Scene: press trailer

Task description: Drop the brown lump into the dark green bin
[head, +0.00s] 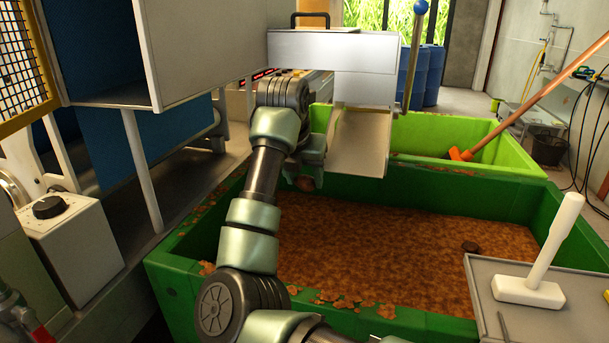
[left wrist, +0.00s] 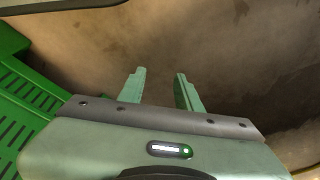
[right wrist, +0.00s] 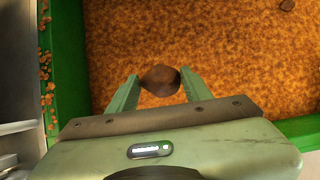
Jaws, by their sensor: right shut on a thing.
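The brown lump (right wrist: 160,80) sits between the fingertips of my right gripper (right wrist: 160,77) in the right wrist view. In the head view the lump (head: 304,184) shows just below my right gripper (head: 307,172), partly hidden by it. The gripper is shut on the lump and is over the dark green bin (head: 181,279), near its left end. The bin holds orange-brown crumbly matter. My left gripper (left wrist: 160,88) is open and empty in the left wrist view; I do not see it in the head view.
A light green bin (head: 515,160) stands behind the dark green one, below a metal chute (head: 360,140). Another dark lump (head: 470,246) lies on the filling. A grey tabletop (head: 485,285) with a white mallet (head: 530,288) stands at the front right. Machinery lines the left.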

